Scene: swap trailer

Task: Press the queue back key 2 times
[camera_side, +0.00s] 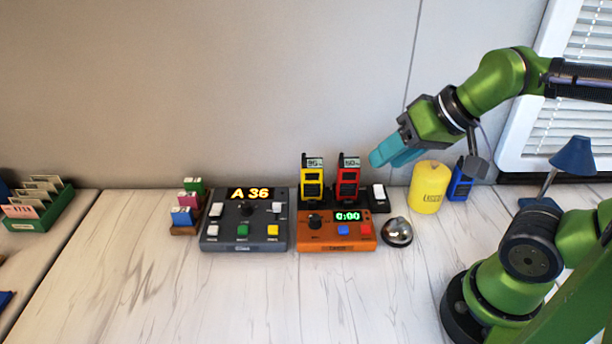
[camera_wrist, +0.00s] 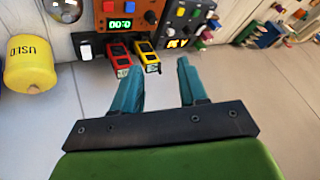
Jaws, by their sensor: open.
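The dark grey queue console (camera_side: 221,232) stands on the white table, left of centre in the side view, with its lit display (camera_side: 250,194) reading "A 36". On its face are a black knob, white keys at the upper left, upper right and lower left, a green key (camera_side: 243,230) and a yellow key (camera_side: 273,230). The labels are too small to read, so I cannot tell which key is queue back. In the wrist view the console (camera_wrist: 181,27) is partly cut off at the top. My gripper (camera_side: 387,155) is open and empty, raised well right of the console; its teal fingers also show in the wrist view (camera_wrist: 158,78).
An orange timer box (camera_side: 310,243) reading 0:00 stands right of the console. Behind it a yellow radio (camera_side: 312,186) and a red radio (camera_side: 348,188) stand upright. A silver bell (camera_side: 397,232) and a yellow cylinder (camera_side: 429,187) are farther right. The front table is clear.

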